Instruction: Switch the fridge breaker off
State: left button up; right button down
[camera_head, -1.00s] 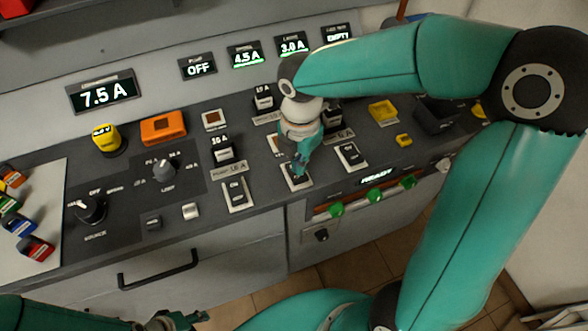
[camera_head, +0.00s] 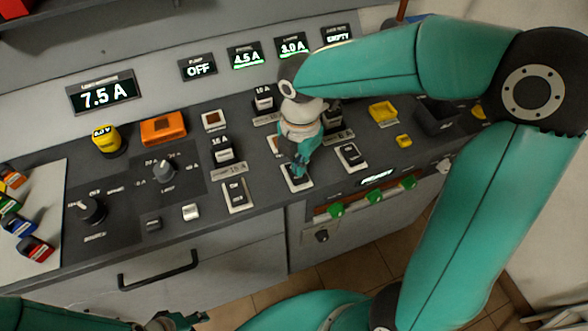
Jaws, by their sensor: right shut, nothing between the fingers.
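Three rocker breakers sit along the console's front. The middle breaker (camera_head: 297,183) is below my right gripper (camera_head: 299,171), which points down with its tips at the rocker and partly hides it. I cannot tell whether they touch, or how that rocker is tilted. My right gripper is shut and empty. The left breaker (camera_head: 236,195) and right breaker (camera_head: 351,156) are uncovered. A display (camera_head: 246,56) above reads 4.5 A, its small label unreadable. My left gripper (camera_head: 178,320) is low at the bottom edge, away from the console; its jaws are unclear.
Other displays read 7.5 A (camera_head: 104,95), OFF (camera_head: 198,67), 3.0 A (camera_head: 293,46) and EMPTY (camera_head: 337,33). A black rotary knob (camera_head: 91,210) and a drawer handle (camera_head: 158,270) are at left. Green knobs (camera_head: 373,195) line the front below the right breaker.

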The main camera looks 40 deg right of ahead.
jog(key=shift+f+b, duration=0.9)
jog(key=shift+f, duration=0.3)
dwell(0.5)
jog(key=shift+r, duration=0.1)
notch_tip(320, 180, up, 7)
jog(key=p, duration=0.6)
dwell(0.6)
